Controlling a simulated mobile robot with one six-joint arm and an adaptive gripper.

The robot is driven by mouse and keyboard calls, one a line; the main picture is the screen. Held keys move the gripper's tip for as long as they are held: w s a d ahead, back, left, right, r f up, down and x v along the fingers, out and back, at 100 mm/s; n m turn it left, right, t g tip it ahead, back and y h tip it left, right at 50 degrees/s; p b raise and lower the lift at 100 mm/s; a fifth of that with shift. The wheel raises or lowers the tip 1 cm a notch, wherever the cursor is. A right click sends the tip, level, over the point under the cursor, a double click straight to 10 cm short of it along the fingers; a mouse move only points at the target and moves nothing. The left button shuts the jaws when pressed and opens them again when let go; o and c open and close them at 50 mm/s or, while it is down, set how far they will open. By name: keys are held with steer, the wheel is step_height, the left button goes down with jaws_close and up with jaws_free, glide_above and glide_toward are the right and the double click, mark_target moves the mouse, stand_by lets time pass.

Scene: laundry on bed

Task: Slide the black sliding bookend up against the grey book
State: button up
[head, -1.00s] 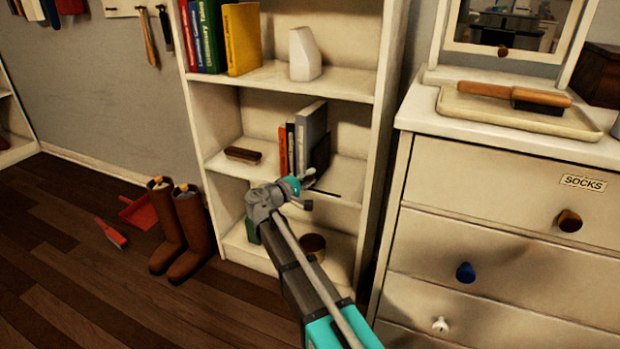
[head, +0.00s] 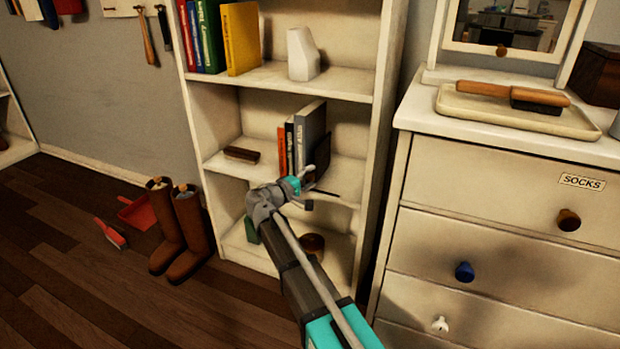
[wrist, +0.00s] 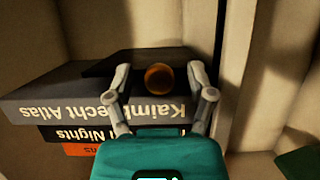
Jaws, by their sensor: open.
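The grey book (head: 311,128) stands upright on the middle shelf, at the right end of a short row. Its spine lettering shows in the wrist view (wrist: 60,102). The black sliding bookend (head: 322,153) is just right of it; any gap between them is hard to judge. In the wrist view the dark bookend (wrist: 110,64) lies beyond the grey book's spine. My gripper (head: 312,178) is at the shelf front, before the bookend. In the wrist view its fingers (wrist: 160,78) are spread, with a round orange-brown knob (wrist: 158,77) showing between them. Contact cannot be told.
A black book (head: 290,146) and an orange book (head: 281,150) stand left of the grey one. A brown brush (head: 241,155) lies farther left on the shelf. The bookcase's right side wall (head: 378,160) is close to my gripper. A dresser (head: 480,190) stands to the right.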

steer(key=shift+s, duration=0.1)
steer(key=v, duration=1.2)
stand_by(0.4)
